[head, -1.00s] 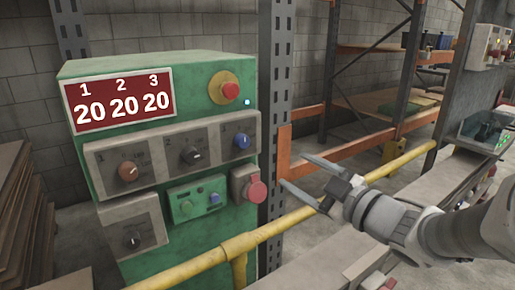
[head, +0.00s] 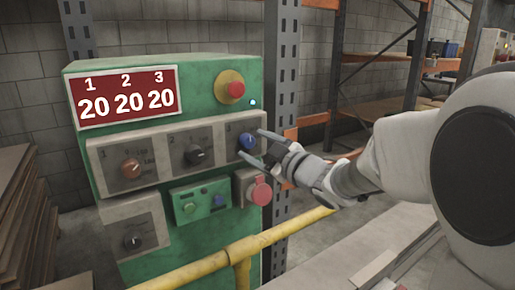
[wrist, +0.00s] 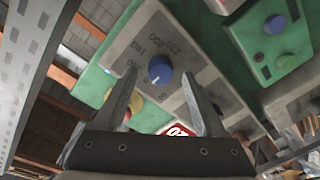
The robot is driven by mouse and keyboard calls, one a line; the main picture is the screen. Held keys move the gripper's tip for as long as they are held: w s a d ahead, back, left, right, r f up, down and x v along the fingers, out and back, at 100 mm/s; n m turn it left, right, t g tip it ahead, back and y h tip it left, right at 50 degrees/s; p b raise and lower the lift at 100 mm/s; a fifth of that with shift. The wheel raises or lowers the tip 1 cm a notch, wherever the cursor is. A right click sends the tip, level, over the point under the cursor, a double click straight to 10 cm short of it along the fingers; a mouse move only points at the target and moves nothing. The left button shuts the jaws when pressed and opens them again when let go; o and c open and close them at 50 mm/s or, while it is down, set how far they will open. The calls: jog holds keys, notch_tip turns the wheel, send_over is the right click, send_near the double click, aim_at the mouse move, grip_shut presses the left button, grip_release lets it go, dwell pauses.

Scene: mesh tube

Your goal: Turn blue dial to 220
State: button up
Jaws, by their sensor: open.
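The blue dial (head: 247,141) is the right one of three dials in the row on the green control box (head: 215,90). In the wrist view the blue dial (wrist: 160,68) has a white pointer mark and printed numbers around it. The display (head: 125,97) reads 20 under 1, 2 and 3. My gripper (head: 254,146) is open at the blue dial. In the wrist view my gripper (wrist: 163,95) has one finger on each side of the dial's line, with nothing between the tips. Whether a finger touches the dial cannot be told.
A red emergency button (head: 235,89) is above, and a red round knob (head: 260,192) is just below. A yellow pipe (head: 225,258) runs in front. A grey post (head: 279,100) stands right of the box.

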jog(key=shift+w+a, duration=0.45)
jog(key=shift+w, duration=0.1)
grip_shut()
